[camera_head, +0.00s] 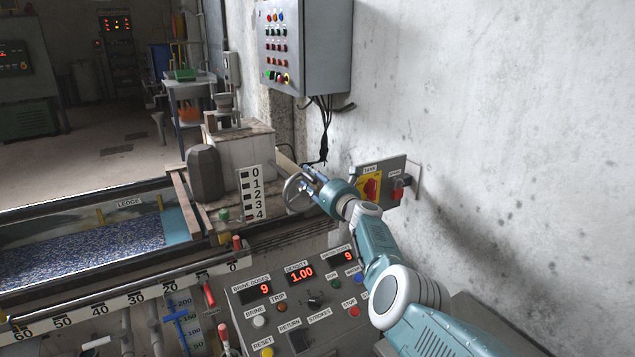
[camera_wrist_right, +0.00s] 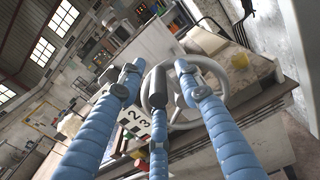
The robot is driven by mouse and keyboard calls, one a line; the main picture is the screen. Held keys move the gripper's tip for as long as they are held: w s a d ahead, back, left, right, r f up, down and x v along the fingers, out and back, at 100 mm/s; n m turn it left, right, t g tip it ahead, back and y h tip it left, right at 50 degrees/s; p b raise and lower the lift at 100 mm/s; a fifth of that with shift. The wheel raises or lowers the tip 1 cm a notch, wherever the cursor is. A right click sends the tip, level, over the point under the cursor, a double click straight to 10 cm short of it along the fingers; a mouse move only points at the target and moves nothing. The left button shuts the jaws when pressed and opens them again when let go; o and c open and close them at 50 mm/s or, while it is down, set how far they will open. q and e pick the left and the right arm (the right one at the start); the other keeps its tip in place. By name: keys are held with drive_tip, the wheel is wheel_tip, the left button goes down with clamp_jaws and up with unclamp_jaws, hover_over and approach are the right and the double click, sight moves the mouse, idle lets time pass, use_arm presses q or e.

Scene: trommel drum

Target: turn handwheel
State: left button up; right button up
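The grey metal handwheel (camera_head: 288,190) stands at the right end of the trough, beside the 0–4 scale plate (camera_head: 250,194). My right gripper (camera_head: 308,174) reaches it from the right, its fingertips at the wheel's right side. In the right wrist view, the handwheel's rim (camera_wrist_right: 226,88) lies beyond the fingers. My left gripper is not in view.
A panel with a red rotary switch (camera_head: 371,188) is on the wall just behind my right gripper. A button console (camera_head: 300,300) with red displays lies below my arm. A grey control box (camera_head: 305,45) hangs above. A dark faceted weight (camera_head: 205,173) stands left of the wheel.

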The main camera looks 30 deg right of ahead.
drive_tip(key=shift+s+d+f, duration=0.25)
drive_tip(key=shift+s, duration=0.35)
drive_tip(key=shift+s+a+r, duration=0.15)
drive_tip(key=shift+s+a, duration=0.1)
drive_tip(key=shift+s, duration=0.35)
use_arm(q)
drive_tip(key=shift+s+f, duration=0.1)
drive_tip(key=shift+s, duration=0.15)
use_arm(e)
drive_tip(key=s+d, duration=0.1)
drive_tip(key=s, duration=0.8)
drive_tip(key=shift+s+r, duration=0.15)
drive_tip(key=shift+s, duration=0.15)
